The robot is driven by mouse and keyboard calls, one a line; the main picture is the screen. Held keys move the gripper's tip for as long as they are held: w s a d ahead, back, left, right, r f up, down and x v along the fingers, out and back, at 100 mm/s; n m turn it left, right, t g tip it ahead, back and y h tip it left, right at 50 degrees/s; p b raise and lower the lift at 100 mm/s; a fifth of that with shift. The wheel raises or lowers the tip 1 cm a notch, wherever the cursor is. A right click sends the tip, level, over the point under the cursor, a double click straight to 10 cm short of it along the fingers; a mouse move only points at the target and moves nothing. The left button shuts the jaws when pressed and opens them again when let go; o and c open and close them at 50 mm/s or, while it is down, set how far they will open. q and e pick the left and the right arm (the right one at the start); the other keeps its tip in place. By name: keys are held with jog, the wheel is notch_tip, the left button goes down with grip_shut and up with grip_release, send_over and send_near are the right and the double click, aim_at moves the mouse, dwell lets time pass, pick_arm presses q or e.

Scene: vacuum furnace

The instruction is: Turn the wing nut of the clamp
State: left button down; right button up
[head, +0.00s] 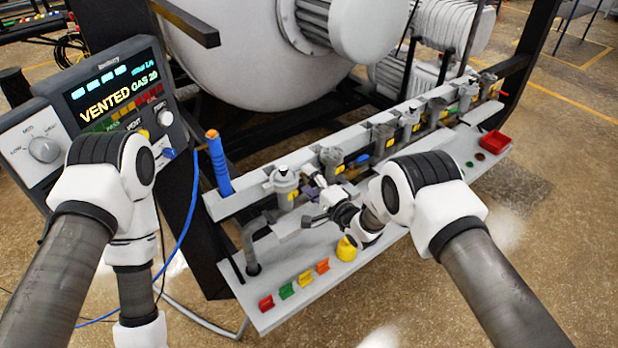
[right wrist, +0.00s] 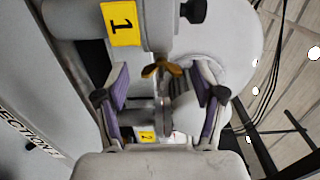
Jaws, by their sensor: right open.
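The brass wing nut (right wrist: 163,68) shows in the right wrist view, ahead of and between my right gripper's fingertips. The grey clamp (right wrist: 165,105) lies below it in the picture, between the fingers, partly hidden. My right gripper (right wrist: 164,88) is open, with a purple-padded finger on either side, apart from the wing nut. In the head view the right gripper (head: 312,196) is at the grey valve row, beside the front left valve (head: 284,184). The wing nut cannot be made out there. My left arm hangs down at the left, and its gripper is out of the picture.
A grey shelf (head: 300,250) carries several coloured tags, a yellow knob (head: 346,248) and a red tray (head: 494,143). A blue-handled tool (head: 218,162) stands at the rail's left end. The control panel (head: 110,95) stands at left. A yellow "1" label (right wrist: 122,24) is close to the right gripper.

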jog(key=shift+s+a+r, duration=0.1)
jog(key=shift+a+r, duration=0.05)
jog(key=shift+a, duration=0.15)
jog(key=shift+d, duration=0.15)
jog(key=c, duration=1.2)
jog(key=shift+o, duration=0.2)
jog(key=n+b, duration=0.2)
jog(key=b, duration=0.1)
jog(key=shift+f+n, duration=0.3)
jog(key=shift+f, duration=0.1)
jog(key=shift+r+n+b, duration=0.25)
jog(key=shift+n+b, duration=0.25)
jog(key=shift+n, duration=0.3)
jog(key=shift+r, duration=0.1)
jog(key=o, duration=1.2)
jog(key=shift+c, duration=0.2)
